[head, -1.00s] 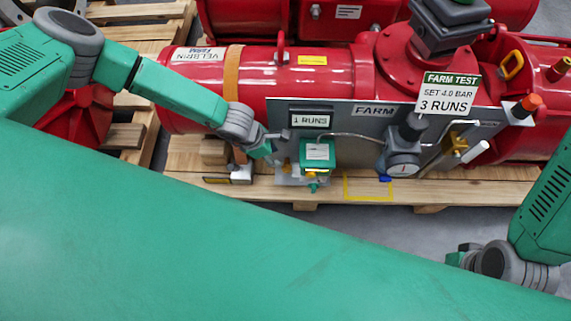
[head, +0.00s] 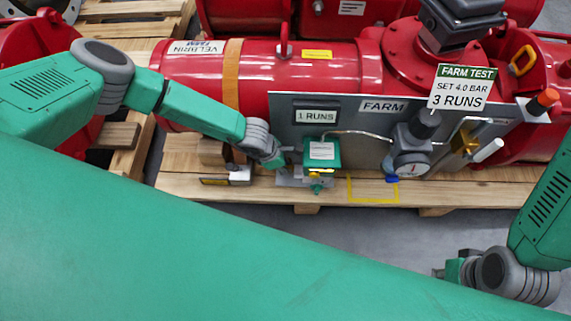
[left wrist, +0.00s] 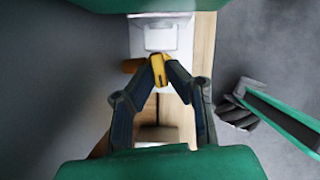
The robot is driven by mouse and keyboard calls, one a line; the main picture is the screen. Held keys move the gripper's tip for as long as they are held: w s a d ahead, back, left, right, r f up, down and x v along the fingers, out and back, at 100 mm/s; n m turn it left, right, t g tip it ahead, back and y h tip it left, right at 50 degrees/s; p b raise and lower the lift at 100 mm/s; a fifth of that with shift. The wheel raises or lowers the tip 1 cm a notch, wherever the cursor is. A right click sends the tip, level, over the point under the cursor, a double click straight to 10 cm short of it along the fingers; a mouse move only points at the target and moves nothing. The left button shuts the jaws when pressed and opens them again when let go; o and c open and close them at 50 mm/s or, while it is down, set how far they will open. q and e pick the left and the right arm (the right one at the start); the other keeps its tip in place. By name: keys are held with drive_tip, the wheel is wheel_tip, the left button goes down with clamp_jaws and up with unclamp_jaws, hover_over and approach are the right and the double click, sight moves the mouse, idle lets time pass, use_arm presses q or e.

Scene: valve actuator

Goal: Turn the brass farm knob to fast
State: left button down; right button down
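A small green box (head: 322,152) with a white label sits low on the left part of the grey panel. A yellow-brass knob (head: 314,174) shows at its lower edge, small in the head view. My left gripper (head: 281,160) is at the box's left side. In the left wrist view, its two dark fingers (left wrist: 161,70) converge on a yellow-brass piece (left wrist: 159,72), seemingly the knob, with a white fixture beyond. The fingers look shut on it. Any fast marking is too small to read. My right gripper (head: 453,270) is low at right, away from the panel; its fingers are unclear.
The panel (head: 290,112) carries a gauge (head: 411,165), a brass fitting (head: 465,142) and a thin pipe. A red actuator (head: 330,72) lies behind. A grey-white block (head: 238,175) sits on the wooden pallet (head: 260,193), left of the gripper.

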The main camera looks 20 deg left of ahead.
use_arm(q)
drive_tip(key=shift+w+d+r, duration=0.1)
drive_tip(key=shift+d, duration=0.05)
